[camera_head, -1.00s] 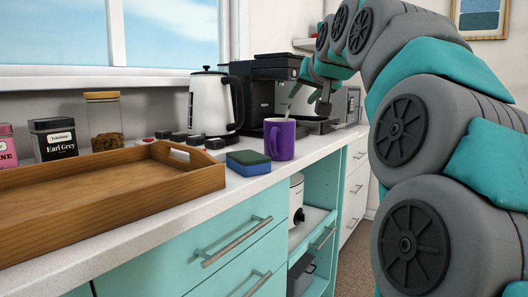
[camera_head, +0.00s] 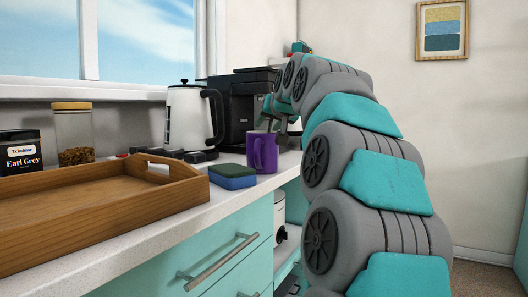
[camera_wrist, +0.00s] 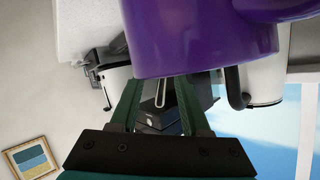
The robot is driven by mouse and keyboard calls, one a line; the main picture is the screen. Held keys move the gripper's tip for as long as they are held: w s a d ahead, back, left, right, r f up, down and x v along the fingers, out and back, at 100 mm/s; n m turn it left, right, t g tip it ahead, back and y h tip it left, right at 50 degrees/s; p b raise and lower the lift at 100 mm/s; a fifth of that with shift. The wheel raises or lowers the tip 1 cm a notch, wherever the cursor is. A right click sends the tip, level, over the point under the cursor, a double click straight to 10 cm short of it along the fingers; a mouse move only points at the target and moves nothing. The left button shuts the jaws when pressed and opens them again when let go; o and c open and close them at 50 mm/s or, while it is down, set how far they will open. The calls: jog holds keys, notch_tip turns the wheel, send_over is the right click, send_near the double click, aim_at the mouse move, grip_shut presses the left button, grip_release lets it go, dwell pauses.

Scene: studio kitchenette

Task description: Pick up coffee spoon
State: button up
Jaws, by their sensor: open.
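The purple mug (camera_head: 263,153) stands on the counter beside the sponge, and it fills the top of the wrist view (camera_wrist: 205,38). A slim metal handle, apparently the coffee spoon (camera_wrist: 161,92), sticks out past the mug's rim in the wrist view. The spoon's lower part is hidden in the mug. My gripper (camera_head: 272,112) is just above the mug in the head view. In the wrist view my gripper (camera_wrist: 160,98) is open, with the spoon handle appearing between its two green fingers. Whether either finger touches it I cannot tell.
A blue and green sponge (camera_head: 232,177) and a wooden tray (camera_head: 180,187) lie left of the mug. A white kettle (camera_head: 187,118) and black coffee machine (camera_head: 240,105) stand behind. Jars (camera_head: 73,135) line the window side.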

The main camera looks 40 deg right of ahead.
jog(key=shift+w+d+f, duration=0.1)
jog(key=shift+w+f, duration=0.05)
jog(key=shift+w, duration=0.2)
grip_shut()
dwell(0.4)
